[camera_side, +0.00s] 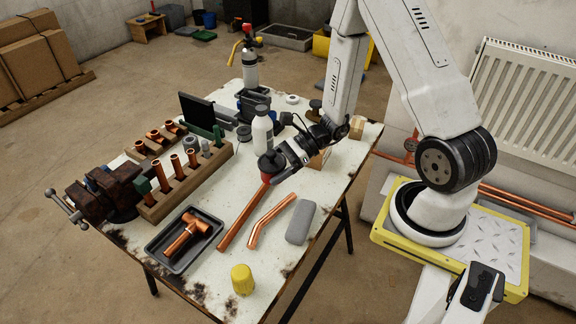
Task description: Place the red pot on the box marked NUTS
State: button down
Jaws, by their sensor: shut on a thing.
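My gripper (281,169) is over the middle of the white worktable, shut on a small pot with a dark round top. A little of the red pot (265,177) shows under that top, at the upper end of a long copper pipe. I cannot tell whether the pot touches the table or the pipe. A small cardboard box (317,161) stands just right of my gripper, partly hidden by it. Another small carton (357,127) is near the table's right edge. No NUTS marking is readable on either.
Two copper pipes (270,219) and a grey case (300,222) lie in front of my gripper. A white bottle (262,130) stands close behind it. A black tray (184,240) with copper fittings, a wooden rack (185,185) and a yellow pot (242,279) are nearer the front.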

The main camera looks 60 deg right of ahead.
jog(key=shift+w+d+r+m+t, duration=0.1)
jog(key=shift+w+d+m+t, duration=0.2)
jog(key=shift+d, duration=0.2)
jog(key=d+r+m+t+h, duration=0.2)
jog(key=d+m+t+h, duration=0.3)
jog(key=d+m+h, duration=0.8)
jog(key=d+h, duration=0.1)
jog(key=d, duration=0.9)
jog(key=shift+s+d+t, duration=0.2)
jog(key=shift+s+t, duration=0.1)
jog(key=shift+s, duration=0.05)
jog(key=shift+f, duration=2.15)
jog(key=shift+f, duration=0.1)
jog(key=shift+f, duration=1.65)
